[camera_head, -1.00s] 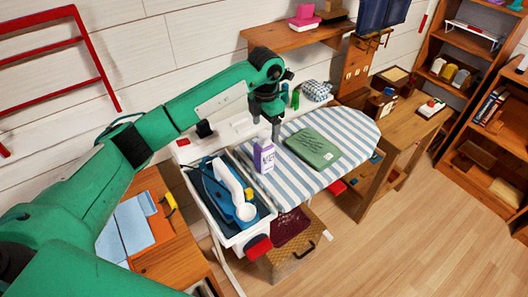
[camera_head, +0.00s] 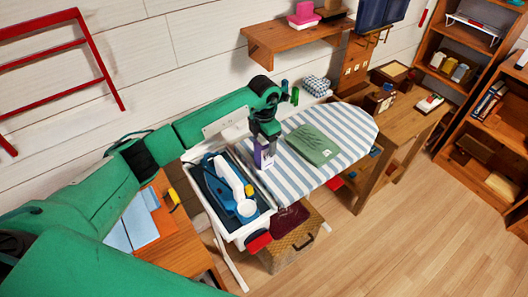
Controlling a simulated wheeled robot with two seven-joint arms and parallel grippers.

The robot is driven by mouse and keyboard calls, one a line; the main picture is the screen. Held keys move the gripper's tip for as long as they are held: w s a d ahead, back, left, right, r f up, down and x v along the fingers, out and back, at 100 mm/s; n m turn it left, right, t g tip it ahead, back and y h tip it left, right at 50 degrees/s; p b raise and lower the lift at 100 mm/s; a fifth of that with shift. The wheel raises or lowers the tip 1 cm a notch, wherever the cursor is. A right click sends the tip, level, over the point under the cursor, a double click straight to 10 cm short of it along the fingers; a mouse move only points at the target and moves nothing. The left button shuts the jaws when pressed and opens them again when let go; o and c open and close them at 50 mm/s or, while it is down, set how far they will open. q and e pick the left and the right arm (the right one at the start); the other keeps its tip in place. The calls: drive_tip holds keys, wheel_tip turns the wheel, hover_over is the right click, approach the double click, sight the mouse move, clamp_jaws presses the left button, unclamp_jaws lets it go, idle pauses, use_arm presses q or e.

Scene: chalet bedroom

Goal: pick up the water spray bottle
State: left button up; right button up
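A small purple-and-white bottle (camera_head: 263,158), which appears to be the water spray bottle, stands upright at the left end of the striped ironing board (camera_head: 352,122). My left gripper (camera_head: 265,142) points down right over the bottle. Its fingers are at the bottle's upper part and hide its top. The picture is too small to tell whether the fingers are apart or closed on it. My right gripper is out of view.
A white tray (camera_head: 236,236) with a blue-and-white iron (camera_head: 236,190) is just left of the bottle. A folded green cloth (camera_head: 313,144) lies on the board to the right. A wicker basket (camera_head: 283,257) stands below. A wooden shelf (camera_head: 284,47) hangs behind the arm.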

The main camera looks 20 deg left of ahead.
use_arm(q)
drive_tip(key=c, duration=1.4)
clamp_jaws()
drive_tip(key=shift+w+r, duration=0.1)
drive_tip(key=shift+r, duration=0.1)
